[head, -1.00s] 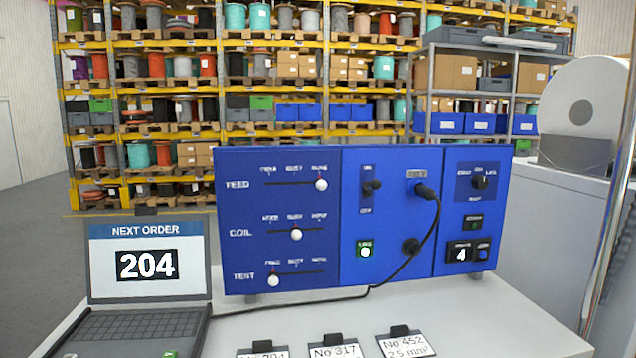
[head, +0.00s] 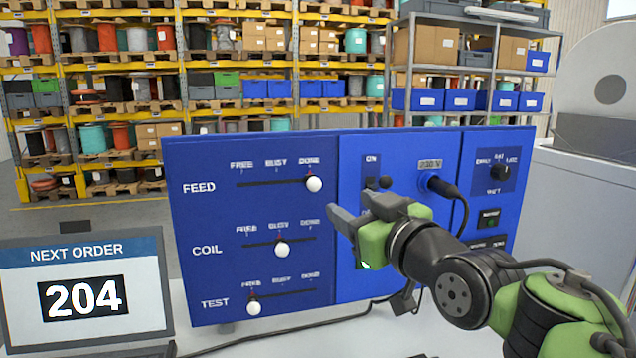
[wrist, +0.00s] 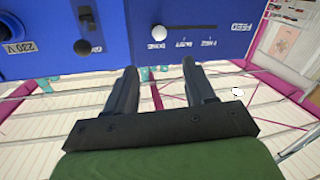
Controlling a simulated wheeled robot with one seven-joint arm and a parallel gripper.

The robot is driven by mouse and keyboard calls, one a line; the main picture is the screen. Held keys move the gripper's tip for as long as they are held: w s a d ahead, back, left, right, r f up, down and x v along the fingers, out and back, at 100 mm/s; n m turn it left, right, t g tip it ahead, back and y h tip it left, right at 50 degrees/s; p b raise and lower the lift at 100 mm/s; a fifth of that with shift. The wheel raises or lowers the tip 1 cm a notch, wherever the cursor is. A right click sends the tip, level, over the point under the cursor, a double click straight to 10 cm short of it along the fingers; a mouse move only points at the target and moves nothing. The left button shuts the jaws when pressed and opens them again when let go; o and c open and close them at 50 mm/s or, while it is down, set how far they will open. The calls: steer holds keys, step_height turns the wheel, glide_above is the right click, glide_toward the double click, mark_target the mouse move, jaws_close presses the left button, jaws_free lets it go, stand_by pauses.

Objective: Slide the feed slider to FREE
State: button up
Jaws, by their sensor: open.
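The feed slider's white knob (head: 314,184) sits at the right end of its slot on the blue panel (head: 205,270), under DONE; FREE is at the left end. The knob also shows in the wrist view (wrist: 158,32), where the picture is upside down. My gripper (head: 345,216) is open and empty in front of the panel, below and right of the feed knob in the head view. In the wrist view its two fingers (wrist: 155,80) point toward the panel, with a gap between them and nothing held. The fingers look apart from the knob.
The coil slider knob (head: 282,250) is near mid-slot, and the test slider knob (head: 254,308) is at the left, under FREE. A black switch (head: 385,182) and a plugged cable (head: 445,188) are close to my arm.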

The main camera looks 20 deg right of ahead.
mark_target(317, 185)
steer(key=w, duration=0.4)
steer(key=w+a+p, duration=0.1)
steer(key=w, duration=0.3)
steer(key=w+a+p, duration=0.1)
steer(key=w, duration=0.3)
steer(key=shift+w+a+f, duration=0.1)
steer(key=shift+w+a, duration=0.1)
steer(key=shift+w, duration=0.1)
steer(key=shift+s, duration=0.1)
jaws_close()
